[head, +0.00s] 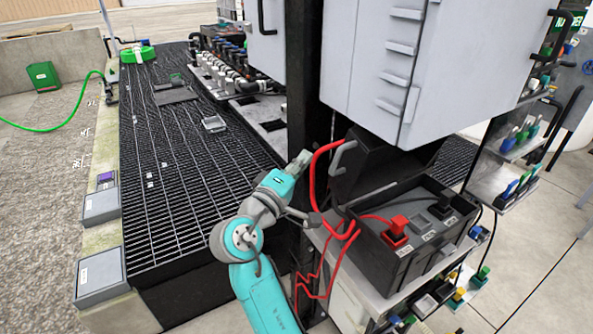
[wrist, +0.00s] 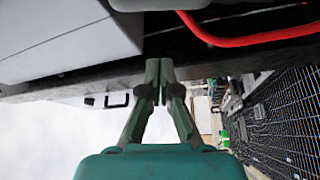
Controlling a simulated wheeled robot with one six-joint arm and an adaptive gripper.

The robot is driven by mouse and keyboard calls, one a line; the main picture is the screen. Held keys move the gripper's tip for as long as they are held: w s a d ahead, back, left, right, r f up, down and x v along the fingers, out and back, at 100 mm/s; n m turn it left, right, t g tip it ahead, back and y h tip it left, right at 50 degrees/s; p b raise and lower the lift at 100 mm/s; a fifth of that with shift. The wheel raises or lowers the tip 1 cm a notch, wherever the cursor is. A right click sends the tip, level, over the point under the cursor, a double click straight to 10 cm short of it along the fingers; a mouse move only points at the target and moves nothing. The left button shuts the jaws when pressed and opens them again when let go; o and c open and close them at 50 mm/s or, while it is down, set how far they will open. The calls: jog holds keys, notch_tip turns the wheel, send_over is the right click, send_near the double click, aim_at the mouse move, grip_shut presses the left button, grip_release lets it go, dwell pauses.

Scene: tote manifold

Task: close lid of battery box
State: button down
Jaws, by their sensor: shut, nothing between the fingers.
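The black battery box (head: 430,262) sits on a grey shelf at the right in the head view. Its black lid (head: 385,165) stands raised at the back of the box, with a grey handle (head: 338,157) on its left side. The open box shows a red terminal cap (head: 396,226) and a black one (head: 441,208). My gripper (head: 303,158) is left of the lid and handle, apart from them. In the wrist view my gripper (wrist: 160,64) has its fingers together with nothing between them. The box and its lid cannot be made out clearly there.
A thick red cable (head: 313,180) loops between my gripper and the lid; it also crosses the top of the wrist view (wrist: 250,40). A grey cabinet (head: 365,65) hangs above the lid, beside a dark post (head: 303,75). Dark grating (head: 180,180) lies to the left.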

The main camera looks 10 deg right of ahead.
aim_at(335, 161)
jog(key=shift+d+f, duration=0.15)
jog(key=shift+d, duration=1.15)
jog(key=shift+d+f, duration=0.15)
jog(key=shift+d, duration=1.1)
jog(key=shift+s, duration=0.1)
jog(key=shift+s+d+f+m+h, duration=0.1)
jog(key=shift+s+d+m+h, duration=0.1)
jog(key=shift+s+m, duration=0.2)
jog(key=shift+s+d+m+h, duration=0.15)
jog(key=shift+s+m, duration=0.15)
jog(key=shift+s, duration=0.2)
jog(key=s+d+f+m+g+h, duration=0.4)
jog(key=s+f+m+h, duration=0.3)
jog(key=s+f+m, duration=0.4)
jog(key=shift+s+d+f+m, duration=0.15)
jog(key=shift+s+f+m, duration=0.2)
jog(key=shift+s+m, duration=1.25)
jog(key=shift+w+f, duration=0.15)
jog(key=shift+w, duration=0.2)
